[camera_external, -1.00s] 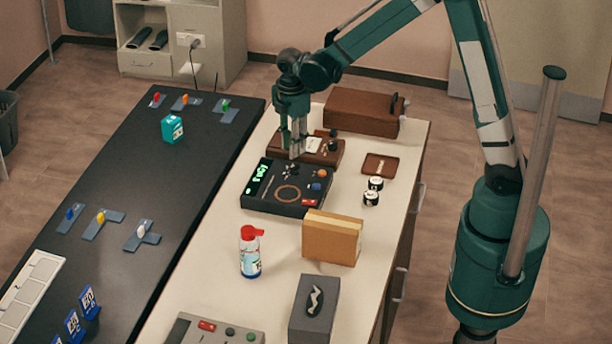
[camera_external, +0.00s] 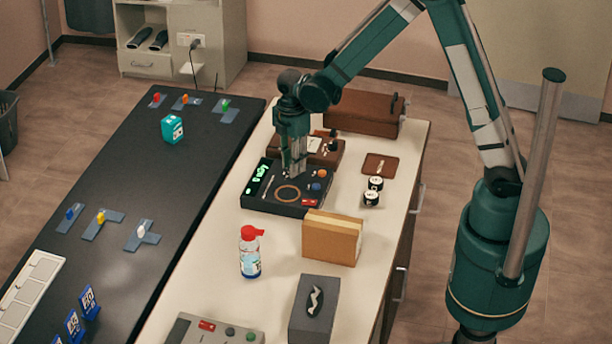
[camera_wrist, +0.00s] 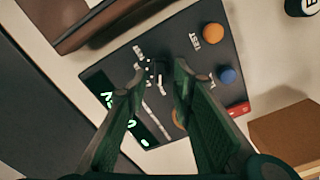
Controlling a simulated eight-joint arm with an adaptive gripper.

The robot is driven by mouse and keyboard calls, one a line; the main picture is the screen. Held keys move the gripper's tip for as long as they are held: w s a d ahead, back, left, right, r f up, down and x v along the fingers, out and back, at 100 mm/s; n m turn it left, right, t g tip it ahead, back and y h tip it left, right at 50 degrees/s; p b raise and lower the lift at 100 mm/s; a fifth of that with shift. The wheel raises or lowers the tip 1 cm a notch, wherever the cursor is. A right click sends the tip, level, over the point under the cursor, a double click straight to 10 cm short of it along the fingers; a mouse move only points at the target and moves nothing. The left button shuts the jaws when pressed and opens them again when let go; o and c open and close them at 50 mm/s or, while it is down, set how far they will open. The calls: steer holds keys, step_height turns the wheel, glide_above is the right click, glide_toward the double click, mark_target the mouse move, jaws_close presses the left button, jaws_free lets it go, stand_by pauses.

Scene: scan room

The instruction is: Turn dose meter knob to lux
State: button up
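The dose meter (camera_external: 280,209) is a black box with a green lit display (camera_external: 257,180), lying flat on the cream-topped bench. In the wrist view, its dark panel (camera_wrist: 172,34) fills the middle, with the display at lower left. My gripper (camera_external: 294,172) points down over the back of this panel. In the wrist view, my gripper (camera_wrist: 158,73) has its fingers apart, with a small dark knob (camera_wrist: 157,74) and white markings between the tips. I cannot tell whether the fingers touch the knob, and the lettering around it is too small to read.
A brown device (camera_external: 325,152) lies just behind. A tan box (camera_external: 332,239) and a red-capped bottle (camera_external: 250,254) stand in front. The bench between is clear.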

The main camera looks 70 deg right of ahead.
jaws_close()
steer(key=shift+m, duration=0.5)
steer(key=m, duration=0.1)
steer(key=m+b, duration=0.1)
steer(key=m, duration=0.1)
steer(key=m+b, duration=0.1)
steer(key=m, duration=0.1)
steer(key=shift+w+d+f, duration=0.1)
steer(key=shift+w+d, duration=0.1)
steer(key=shift+d, duration=0.05)
steer(key=m+b, duration=0.1)
steer(key=m, duration=0.3)
steer(key=shift+d+m+b, duration=0.2)
steer(key=shift+m+b, duration=0.15)
steer(key=shift+m, duration=0.05)
steer(key=m, duration=0.3)
steer(key=m+b, duration=0.1)
steer(key=m, duration=0.1)
steer(key=shift+d, duration=0.25)
